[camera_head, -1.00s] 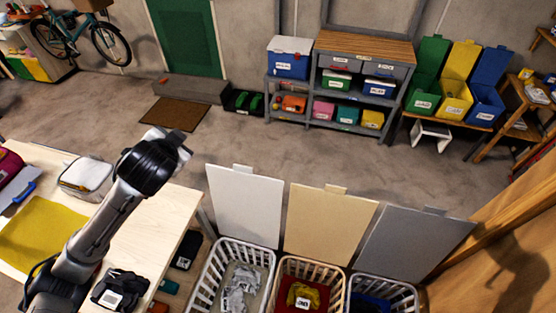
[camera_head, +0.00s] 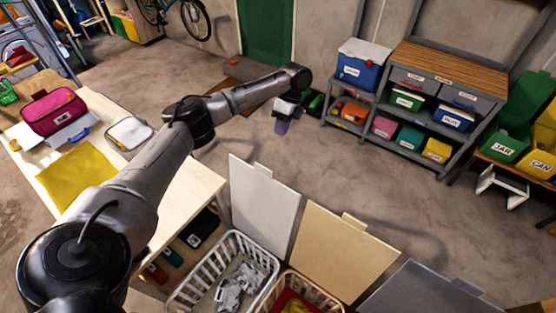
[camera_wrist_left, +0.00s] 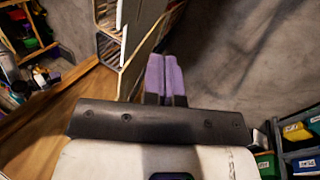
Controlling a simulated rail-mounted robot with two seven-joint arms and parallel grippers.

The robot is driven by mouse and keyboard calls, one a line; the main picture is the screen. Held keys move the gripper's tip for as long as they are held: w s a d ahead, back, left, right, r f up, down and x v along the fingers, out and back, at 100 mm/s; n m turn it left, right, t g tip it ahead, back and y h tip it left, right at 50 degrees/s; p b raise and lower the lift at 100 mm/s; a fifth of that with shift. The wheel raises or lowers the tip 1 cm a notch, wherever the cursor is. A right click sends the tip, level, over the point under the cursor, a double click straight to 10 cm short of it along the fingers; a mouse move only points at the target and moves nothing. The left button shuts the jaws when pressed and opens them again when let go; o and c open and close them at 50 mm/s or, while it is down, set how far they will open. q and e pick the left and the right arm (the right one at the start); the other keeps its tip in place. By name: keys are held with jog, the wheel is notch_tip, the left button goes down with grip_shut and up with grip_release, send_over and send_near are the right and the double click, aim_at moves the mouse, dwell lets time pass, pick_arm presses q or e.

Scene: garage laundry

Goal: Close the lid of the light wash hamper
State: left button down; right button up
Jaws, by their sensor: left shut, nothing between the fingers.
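The leftmost hamper (camera_head: 178,299) is a white slatted basket with light grey and white clothes (camera_head: 238,288) inside. Its white lid (camera_head: 264,207) stands open, raised at the basket's far side; I take this as the light wash hamper. My left gripper (camera_head: 281,127) has purple fingertips and hangs beyond the white lid in the head view, apart from it. In the left wrist view the purple fingers (camera_wrist_left: 165,75) are together with nothing between them. Hamper edges show at the upper left there, but I cannot tell which hamper. My right gripper is not in view.
The middle hamper's beige lid (camera_head: 342,250) and a grey lid (camera_head: 420,290) also stand open, to the right. A wooden table (camera_head: 185,205) stands left of the hampers. A grey shelf unit (camera_head: 455,155) is at the back. Floor between shelf and lids is clear.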

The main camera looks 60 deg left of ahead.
pick_arm(q)
jog(key=s+d+f+m, duration=0.1)
jog(key=s+d+f, duration=0.2)
jog(key=s+f, duration=0.4)
jog(key=shift+s+d+f+p, duration=0.15)
jog(key=shift+s+f+p, duration=0.2)
jog(key=shift+f, duration=0.25)
dwell(0.4)
